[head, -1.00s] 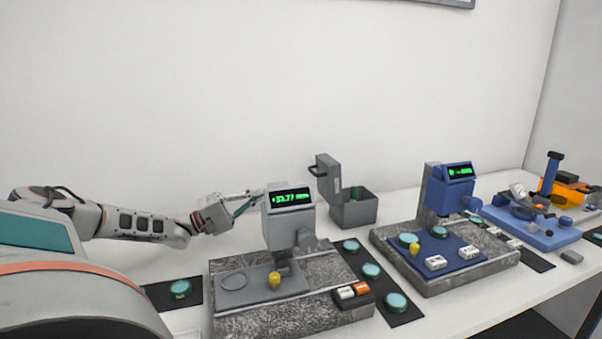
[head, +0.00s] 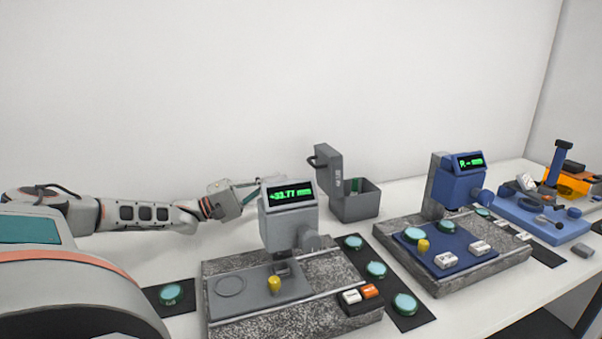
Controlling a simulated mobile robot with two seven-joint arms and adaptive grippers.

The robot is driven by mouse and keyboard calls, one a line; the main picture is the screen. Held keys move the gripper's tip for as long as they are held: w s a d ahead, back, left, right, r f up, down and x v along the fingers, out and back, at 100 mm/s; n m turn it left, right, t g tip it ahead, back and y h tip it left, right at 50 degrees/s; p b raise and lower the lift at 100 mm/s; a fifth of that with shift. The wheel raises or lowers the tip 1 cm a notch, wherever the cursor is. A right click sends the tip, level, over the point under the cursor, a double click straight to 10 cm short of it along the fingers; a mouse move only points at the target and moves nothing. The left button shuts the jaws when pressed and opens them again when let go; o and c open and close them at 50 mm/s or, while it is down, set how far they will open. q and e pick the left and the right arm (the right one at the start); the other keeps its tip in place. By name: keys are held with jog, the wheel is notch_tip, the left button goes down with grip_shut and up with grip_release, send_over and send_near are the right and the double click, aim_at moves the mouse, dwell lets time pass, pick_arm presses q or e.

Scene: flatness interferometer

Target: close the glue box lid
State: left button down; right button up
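The glue box (head: 358,204) is a small grey box at the back of the table, near the wall. Its lid (head: 329,172) stands upright and open on the box's left side, with a dark handle (head: 313,162) on its outer face. Something green shows inside the box. My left gripper (head: 254,184) reaches in from the left, behind the grey gauge, and is apart from the lid, to its left. Its fingertips are partly hidden by the gauge's display head, so its opening is unclear. My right gripper is not in view.
The grey gauge (head: 290,217) on a granite base stands in front of my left gripper. A blue gauge (head: 459,184) on granite stands right of the box. Dark mats with teal discs (head: 376,269) lie between. A blue instrument (head: 540,220) stands far right.

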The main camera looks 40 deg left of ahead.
aim_at(322, 172)
pick_arm(q)
jog(key=b+x, duration=0.1)
jog(key=x, duration=0.7)
jog(key=shift+w+b, duration=0.15)
jog(key=shift+b, duration=0.2)
jog(key=shift+r, duration=0.1)
